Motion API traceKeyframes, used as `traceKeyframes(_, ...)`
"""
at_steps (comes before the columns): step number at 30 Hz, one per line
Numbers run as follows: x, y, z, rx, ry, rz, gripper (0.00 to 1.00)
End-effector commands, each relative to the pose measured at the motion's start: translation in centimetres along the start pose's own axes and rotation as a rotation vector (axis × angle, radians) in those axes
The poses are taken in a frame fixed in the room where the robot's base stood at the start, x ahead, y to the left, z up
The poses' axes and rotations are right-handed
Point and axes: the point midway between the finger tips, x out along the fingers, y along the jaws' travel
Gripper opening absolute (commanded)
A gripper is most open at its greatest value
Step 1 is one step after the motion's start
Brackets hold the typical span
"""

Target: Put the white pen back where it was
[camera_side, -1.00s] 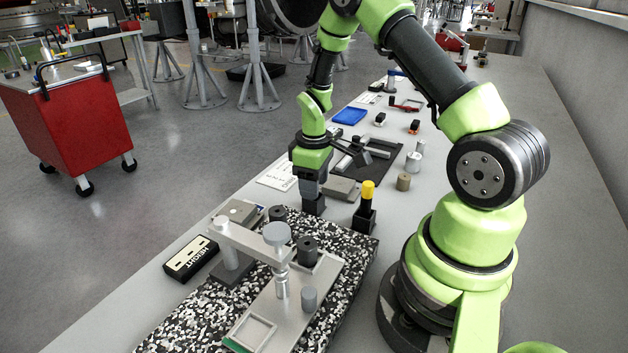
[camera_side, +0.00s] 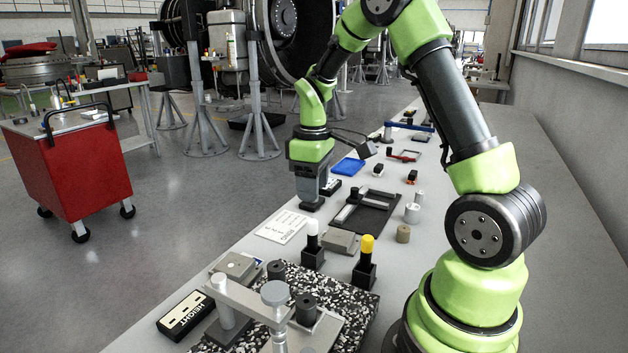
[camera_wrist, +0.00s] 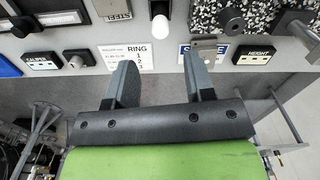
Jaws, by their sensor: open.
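The white pen (camera_side: 312,234) stands upright in a small black holder (camera_side: 312,258), its white top showing. In the wrist view the white pen (camera_wrist: 159,27) is at the top middle, beyond my fingertips. My gripper (camera_side: 311,204) is open and empty, past the white pen's holder on its far side, and apart from the pen. In the wrist view, my gripper (camera_wrist: 160,80) shows its two fingers spread with nothing between them. A yellow-capped pen (camera_side: 367,244) stands in another black holder (camera_side: 364,273) to the right and nearer the side camera.
A printed RING card (camera_wrist: 127,54) lies near my fingers. A grey block (camera_side: 341,242) sits between the pen holders. A speckled plate (camera_side: 345,302) with a metal fixture is in front, beside a HEIGHT box (camera_side: 185,314). A black tray (camera_side: 367,214) lies behind to the right.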

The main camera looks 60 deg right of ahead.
Motion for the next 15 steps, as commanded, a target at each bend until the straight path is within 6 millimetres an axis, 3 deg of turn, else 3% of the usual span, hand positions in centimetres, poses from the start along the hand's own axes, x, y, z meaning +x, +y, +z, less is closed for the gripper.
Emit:
traceKeyframes(5, -2.7, -1.4, -0.1, 0.032, 0.047, 0.015, 0.49)
traceKeyframes(10, -8.0, -6.0, 1.0, 0.141, 0.191, 0.028, 0.49)
traceKeyframes(15, -12.2, -11.4, 4.1, 0.274, 0.361, -0.019, 0.49)
